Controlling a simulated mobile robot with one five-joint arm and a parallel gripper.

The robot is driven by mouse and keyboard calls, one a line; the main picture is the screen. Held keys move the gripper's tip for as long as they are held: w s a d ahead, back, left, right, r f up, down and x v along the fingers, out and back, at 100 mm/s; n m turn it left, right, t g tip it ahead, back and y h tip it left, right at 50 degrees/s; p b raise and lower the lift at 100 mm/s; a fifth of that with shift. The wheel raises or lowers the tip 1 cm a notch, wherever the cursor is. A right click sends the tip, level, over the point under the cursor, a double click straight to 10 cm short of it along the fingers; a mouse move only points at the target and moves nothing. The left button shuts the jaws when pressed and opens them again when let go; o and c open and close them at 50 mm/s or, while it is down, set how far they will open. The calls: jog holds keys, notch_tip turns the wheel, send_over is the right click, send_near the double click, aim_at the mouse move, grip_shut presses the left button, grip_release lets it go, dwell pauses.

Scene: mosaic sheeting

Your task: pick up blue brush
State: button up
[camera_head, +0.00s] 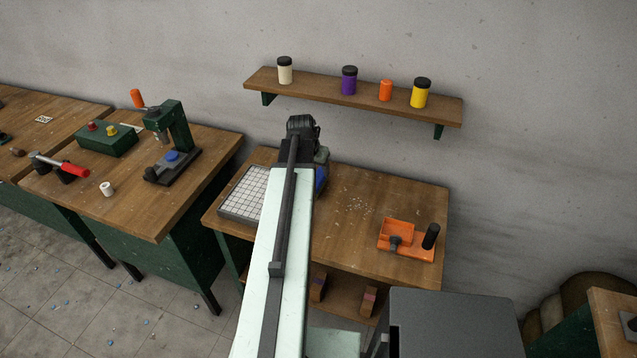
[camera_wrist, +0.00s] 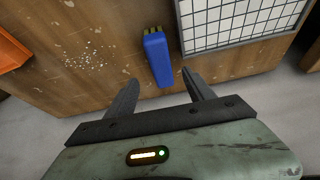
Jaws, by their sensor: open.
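The blue brush (camera_wrist: 158,62) lies on the wooden workbench in the wrist view, its yellowish bristle end towards the top, beside the white tiled sheet. In the head view only a blue part of it (camera_head: 321,178) shows just right of my arm's end; the rest is hidden. My gripper (camera_wrist: 164,88) is open and empty. Its two dark fingers point towards the near end of the brush, one on each side of its line. I cannot tell how high the fingertips are above the bench. In the head view my arm hides the fingers.
The tiled sheet in its dark frame (camera_head: 244,194) lies left of my arm. A wall shelf (camera_head: 354,95) with several jars hangs behind. The bench middle (camera_head: 355,215) has only small chips.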

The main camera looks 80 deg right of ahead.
aim_at(318, 177)
jog(key=shift+b+x, duration=1.1)
jog(key=shift+x, duration=0.05)
jog(key=b+x, duration=0.5)
jog(key=x, duration=0.1)
jog(key=shift+r, duration=0.3)
jog(key=shift+f, duration=0.25)
grip_shut()
